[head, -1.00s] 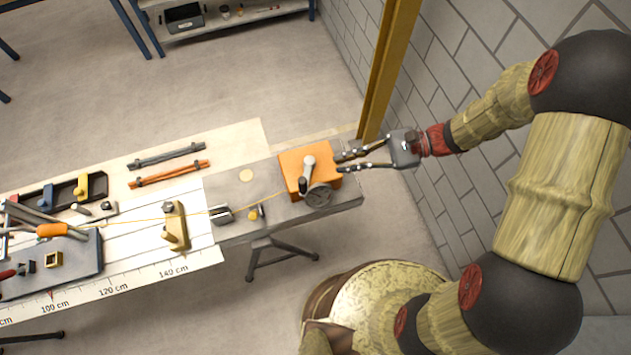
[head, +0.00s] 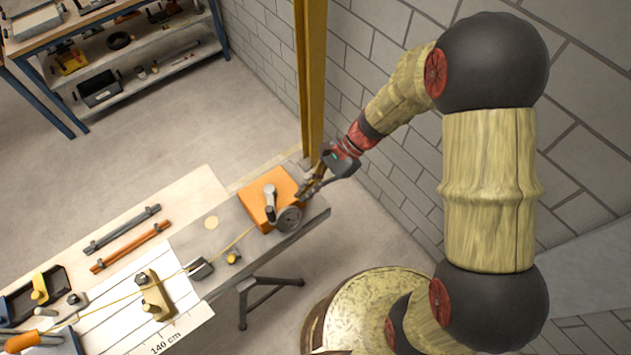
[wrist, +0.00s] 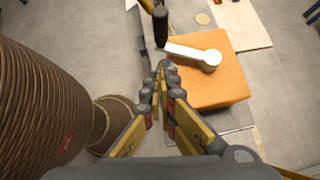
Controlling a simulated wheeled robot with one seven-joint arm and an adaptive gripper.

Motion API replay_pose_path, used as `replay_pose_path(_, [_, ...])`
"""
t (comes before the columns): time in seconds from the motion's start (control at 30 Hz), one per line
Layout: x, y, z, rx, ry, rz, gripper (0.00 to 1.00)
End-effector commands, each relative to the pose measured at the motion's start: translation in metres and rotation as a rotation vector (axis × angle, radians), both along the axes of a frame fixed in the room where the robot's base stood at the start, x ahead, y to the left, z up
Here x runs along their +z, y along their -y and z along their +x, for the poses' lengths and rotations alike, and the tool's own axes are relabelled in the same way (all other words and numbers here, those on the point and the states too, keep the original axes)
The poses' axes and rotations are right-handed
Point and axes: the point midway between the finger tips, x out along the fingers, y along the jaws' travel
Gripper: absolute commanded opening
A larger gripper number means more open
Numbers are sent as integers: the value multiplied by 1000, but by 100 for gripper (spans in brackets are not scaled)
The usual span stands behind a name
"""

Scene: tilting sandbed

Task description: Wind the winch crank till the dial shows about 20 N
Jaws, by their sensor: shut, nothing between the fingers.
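The winch is an orange block (head: 262,207) at the right end of the grey bench, with a pale crank arm (head: 269,196) on top. My gripper (head: 312,186) is at the winch's right side. In the wrist view its fingers (wrist: 160,68) are shut and empty, just below the handle in the picture and apart from it. I see no readable dial.
An orange line (head: 238,241) runs from the winch past a grey block (head: 200,268) to a tan post (head: 156,295). A yellow column (head: 311,80) and a brick wall stand close behind my gripper. Two bars (head: 130,246) lie on the table to the left.

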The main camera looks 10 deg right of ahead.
Motion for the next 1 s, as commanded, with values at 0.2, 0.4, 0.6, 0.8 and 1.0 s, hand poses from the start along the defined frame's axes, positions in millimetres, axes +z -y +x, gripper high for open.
replay_pose_path(0.2, [-17, -30, -13, 5, 1, 0, 0])
replay_pose_path(0.4, [-18, -49, -20, 1, 0, 1, 0])
replay_pose_path(0.6, [-18, -53, -22, 1, -1, 0, 0])
replay_pose_path(0.8, [-18, -53, -22, 0, 0, 1, 0])
replay_pose_path(1.0, [-17, -63, -27, 2, -1, 2, 0])
